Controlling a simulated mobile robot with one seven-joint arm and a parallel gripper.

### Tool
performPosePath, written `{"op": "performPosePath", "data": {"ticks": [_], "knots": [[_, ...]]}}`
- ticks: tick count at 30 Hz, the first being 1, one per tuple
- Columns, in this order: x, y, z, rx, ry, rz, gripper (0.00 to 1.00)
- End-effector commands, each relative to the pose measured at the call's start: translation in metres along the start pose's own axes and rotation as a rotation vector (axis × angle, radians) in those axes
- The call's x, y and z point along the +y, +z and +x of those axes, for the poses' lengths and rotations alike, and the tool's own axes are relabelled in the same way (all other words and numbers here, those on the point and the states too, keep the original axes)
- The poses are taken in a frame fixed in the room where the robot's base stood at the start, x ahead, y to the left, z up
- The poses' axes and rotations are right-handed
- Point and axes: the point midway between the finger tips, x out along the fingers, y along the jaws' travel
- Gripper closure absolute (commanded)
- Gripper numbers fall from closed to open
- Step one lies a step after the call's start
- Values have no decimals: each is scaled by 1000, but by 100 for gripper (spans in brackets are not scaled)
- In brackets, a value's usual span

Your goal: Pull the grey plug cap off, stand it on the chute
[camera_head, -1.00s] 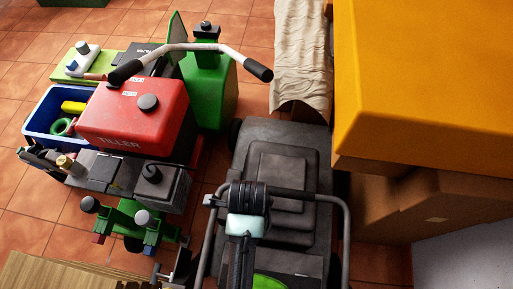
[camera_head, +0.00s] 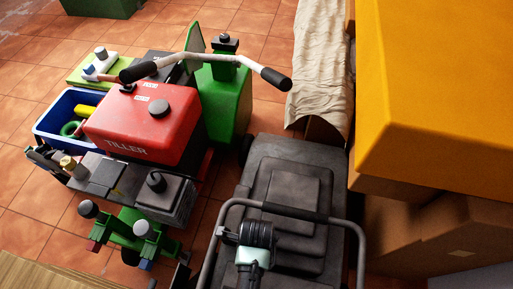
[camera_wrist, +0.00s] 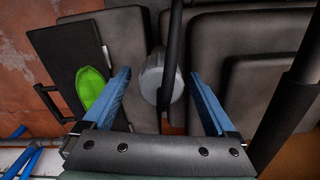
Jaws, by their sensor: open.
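In the wrist view, a light grey rounded piece (camera_wrist: 153,76), which looks like the plug cap, lies between the fingers of my gripper (camera_wrist: 158,86). A black bar passes close beside it and partly covers it. The two blue fingers are open, one to each side, with visible gaps; they hold nothing. In the head view, the dark mower (camera_head: 250,185) stands at the lower middle, and my wrist (camera_head: 252,258) is over its near part. My fingers and the grey piece are hidden there. I cannot tell which part is the chute.
The mower's handlebar (camera_head: 300,213) arches near my wrist. A red tiller (camera_head: 145,125) with a blue bin (camera_head: 52,125) stands left. A yellow block (camera_head: 440,80) and brown boxes (camera_head: 440,230) crowd the right. A green oval (camera_wrist: 90,88) shows left of my fingers.

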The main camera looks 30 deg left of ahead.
Motion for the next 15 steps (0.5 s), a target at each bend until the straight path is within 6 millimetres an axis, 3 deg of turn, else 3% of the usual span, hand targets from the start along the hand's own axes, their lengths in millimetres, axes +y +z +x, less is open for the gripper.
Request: {"op": "performPosePath", "data": {"ticks": [5,15], "knots": [[0,0,0,0,0,0,10],[0,0,-1,0,0,0,72]]}}
